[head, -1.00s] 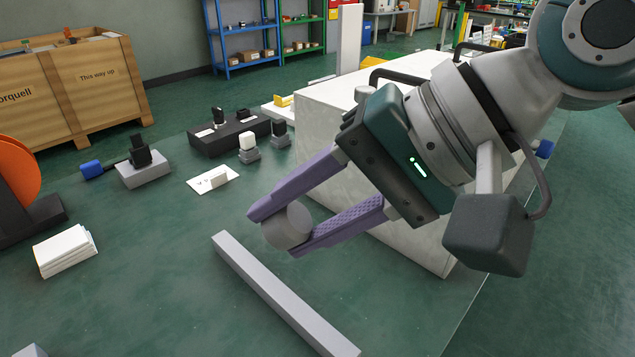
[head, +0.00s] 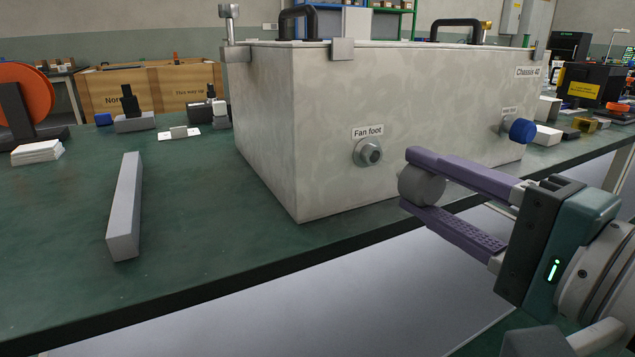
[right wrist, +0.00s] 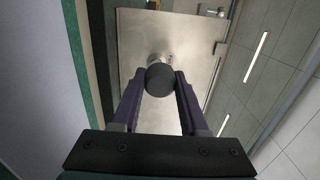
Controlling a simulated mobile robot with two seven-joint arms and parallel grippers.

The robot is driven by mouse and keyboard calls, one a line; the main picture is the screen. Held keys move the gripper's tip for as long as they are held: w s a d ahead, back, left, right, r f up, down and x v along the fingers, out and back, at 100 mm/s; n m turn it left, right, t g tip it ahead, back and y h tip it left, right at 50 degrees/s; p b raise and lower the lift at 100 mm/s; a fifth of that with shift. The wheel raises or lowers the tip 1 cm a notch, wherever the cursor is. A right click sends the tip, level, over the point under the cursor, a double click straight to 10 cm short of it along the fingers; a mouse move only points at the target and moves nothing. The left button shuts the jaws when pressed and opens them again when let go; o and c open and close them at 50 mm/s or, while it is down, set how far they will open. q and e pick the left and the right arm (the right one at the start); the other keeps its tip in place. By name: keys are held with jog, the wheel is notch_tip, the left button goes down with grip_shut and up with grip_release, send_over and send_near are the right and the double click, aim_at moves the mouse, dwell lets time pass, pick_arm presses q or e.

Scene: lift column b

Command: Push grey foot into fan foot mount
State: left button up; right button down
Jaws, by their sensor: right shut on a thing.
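The grey foot (head: 421,186) is a short round cylinder held between the purple fingers of my right gripper (head: 420,187). The foot also shows as a dark round face in the right wrist view (right wrist: 160,78). The fan foot mount (head: 368,152) is a round metal socket with a dark hole, on the chassis front below the label "Fan foot". The foot is apart from it, to the right and slightly lower in the head view. In the right wrist view the mount (right wrist: 155,58) is partly hidden behind the foot. My left gripper is not in view.
The pale chassis (head: 300,130) stands on the green bench (head: 200,270) near its front edge. A second mount with a blue foot (head: 522,131) is on its right. A grey bar (head: 125,205) lies left. Space before the chassis front is open.

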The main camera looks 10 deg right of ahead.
aim_at(406, 174)
jog(key=shift+s+d+f+m+t+h, duration=0.15)
jog(key=shift+d+f+h, duration=0.05)
jog(key=shift+d, duration=0.25)
jog(key=shift+s+d+f+m+t+h, duration=0.15)
jog(key=shift+d+f+h, duration=0.05)
jog(key=shift+d, duration=0.25)
jog(key=shift+a, duration=0.1)
jog(key=shift+r, duration=0.1)
jog(key=shift+x, duration=2.75)
jog(key=shift+w+a, duration=0.2)
jog(key=shift+w, duration=0.35)
jog(key=shift+x, duration=0.8)
